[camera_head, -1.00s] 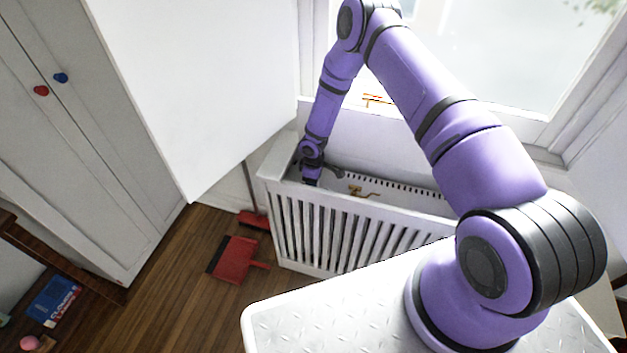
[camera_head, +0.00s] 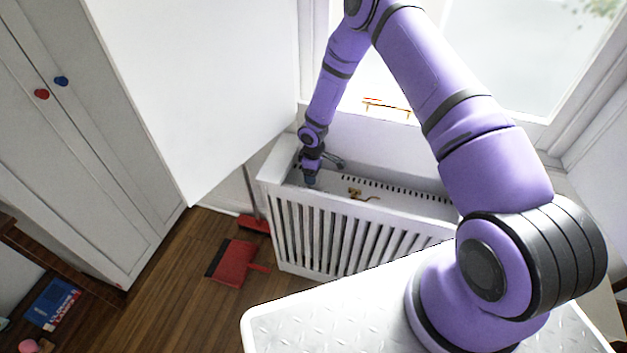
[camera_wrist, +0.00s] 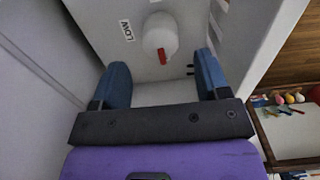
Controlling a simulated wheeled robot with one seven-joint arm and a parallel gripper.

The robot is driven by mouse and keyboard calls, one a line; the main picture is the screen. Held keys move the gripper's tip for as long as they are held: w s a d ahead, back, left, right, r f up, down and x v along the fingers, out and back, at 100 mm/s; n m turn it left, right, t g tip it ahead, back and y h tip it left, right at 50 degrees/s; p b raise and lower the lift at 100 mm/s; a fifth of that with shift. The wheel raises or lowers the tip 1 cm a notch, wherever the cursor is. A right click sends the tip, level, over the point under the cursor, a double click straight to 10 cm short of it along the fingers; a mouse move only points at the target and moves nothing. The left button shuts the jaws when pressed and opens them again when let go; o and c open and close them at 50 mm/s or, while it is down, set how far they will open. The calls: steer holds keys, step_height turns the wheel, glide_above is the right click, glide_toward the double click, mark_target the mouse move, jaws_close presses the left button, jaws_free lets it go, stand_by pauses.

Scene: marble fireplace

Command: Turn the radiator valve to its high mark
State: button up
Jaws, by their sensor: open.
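The radiator valve is a round white knob (camera_wrist: 160,36) with a red pointer, seen in the wrist view just ahead of my gripper. A label reading "LOW" (camera_wrist: 127,30) sits to the left of the knob; its lettering looks turned on its side. The red pointer faces down in the picture, toward my gripper. No high mark shows. My gripper (camera_wrist: 163,85) is open, its two blue fingers apart on either side below the knob, not visibly touching it. In the head view my gripper (camera_head: 310,180) is down inside the left end of the white radiator cover (camera_head: 330,230), and the knob is hidden.
A small brass-coloured fitting (camera_head: 358,193) lies inside the cover, right of my gripper. The cover's slatted front and side walls enclose the space. A red dustpan (camera_head: 233,263) lies on the floor. A large white panel (camera_head: 200,80) stands left of the arm.

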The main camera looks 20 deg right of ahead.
steer(key=shift+r, duration=2.35)
steer(key=shift+s, duration=0.1)
